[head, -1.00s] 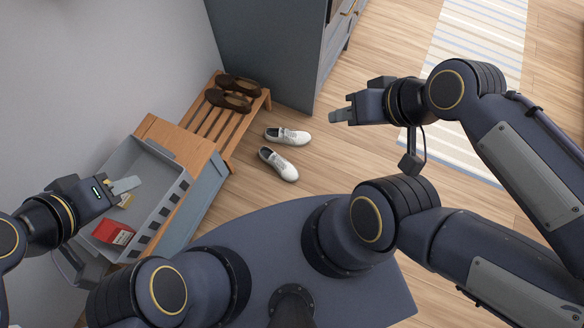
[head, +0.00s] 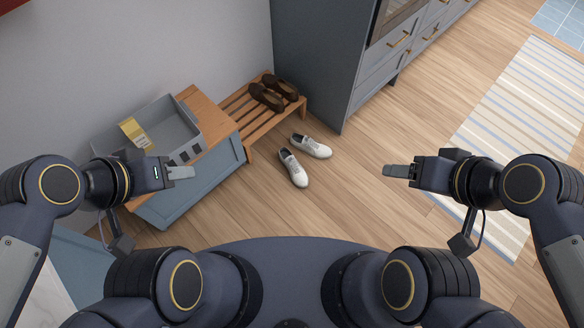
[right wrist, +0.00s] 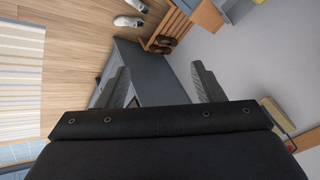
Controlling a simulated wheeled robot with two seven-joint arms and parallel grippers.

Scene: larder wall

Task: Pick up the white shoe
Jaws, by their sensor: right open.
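A pair of white shoes stands on the wooden floor beside the slatted rack. One shoe (head: 311,147) is farther back and the other shoe (head: 293,168) is nearer. Both also show at the top of the right wrist view, one (right wrist: 128,21) and the other (right wrist: 137,5) cut by the edge. My left gripper (head: 181,173) is in front of the grey crate, left of the shoes; its finger gap cannot be made out. My right gripper (head: 396,171) is right of the shoes, well apart from them. In the right wrist view its fingers (right wrist: 163,84) are spread with nothing between them.
A slatted wooden rack (head: 245,117) holds a pair of brown shoes (head: 267,97). A grey crate (head: 182,125) with a yellow box (head: 134,131) stands on a wood-topped bench (head: 205,112). A grey-blue cabinet (head: 325,60) stands behind. A striped rug (head: 520,120) lies right; floor between is clear.

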